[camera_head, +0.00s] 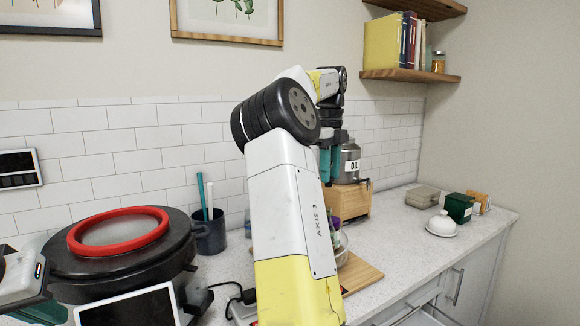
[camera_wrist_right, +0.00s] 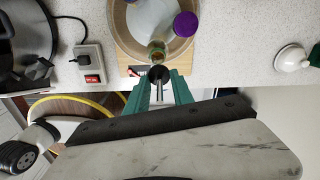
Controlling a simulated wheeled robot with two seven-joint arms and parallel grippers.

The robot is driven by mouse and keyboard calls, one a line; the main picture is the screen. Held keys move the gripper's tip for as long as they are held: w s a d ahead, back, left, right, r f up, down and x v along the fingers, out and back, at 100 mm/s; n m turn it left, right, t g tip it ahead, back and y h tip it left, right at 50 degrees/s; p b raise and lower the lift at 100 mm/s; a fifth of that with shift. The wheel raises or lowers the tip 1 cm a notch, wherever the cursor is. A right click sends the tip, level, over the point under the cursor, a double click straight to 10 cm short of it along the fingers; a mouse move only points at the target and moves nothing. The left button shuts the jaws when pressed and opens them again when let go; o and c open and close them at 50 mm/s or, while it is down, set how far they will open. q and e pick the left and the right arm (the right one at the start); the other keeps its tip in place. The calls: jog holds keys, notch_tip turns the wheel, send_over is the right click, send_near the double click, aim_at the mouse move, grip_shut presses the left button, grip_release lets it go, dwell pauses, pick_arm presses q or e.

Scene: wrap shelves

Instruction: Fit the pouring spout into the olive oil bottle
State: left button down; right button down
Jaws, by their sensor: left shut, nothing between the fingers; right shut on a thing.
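My right gripper (camera_head: 330,168) reaches up in the middle of the head view, its teal fingers pointing down. In the right wrist view its fingers (camera_wrist_right: 158,98) are shut on the pouring spout (camera_wrist_right: 158,75), which shows a round black stopper and a thin metal tube. The open glass neck of the olive oil bottle (camera_wrist_right: 157,48) shows just beyond the stopper. I cannot tell whether the two touch. In the head view my right arm hides the spout and most of the bottle area. My left gripper (camera_head: 28,300) is shut and empty at the lower left, partly cut off.
A bowl (camera_wrist_right: 122,35) on a wooden board (camera_head: 358,272) stands by the bottle, with a purple-topped item (camera_wrist_right: 185,24). A metal oil canister (camera_head: 350,165) sits on a wooden box (camera_head: 352,202). A black pot with red ring (camera_head: 118,231) is left. The right counter has free room.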

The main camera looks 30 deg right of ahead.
aim_at(328, 186)
jog(key=shift+w, duration=0.3)
jog(key=shift+f, duration=2.85)
jog(key=shift+f, duration=1.4)
jog(key=c, duration=1)
grip_release()
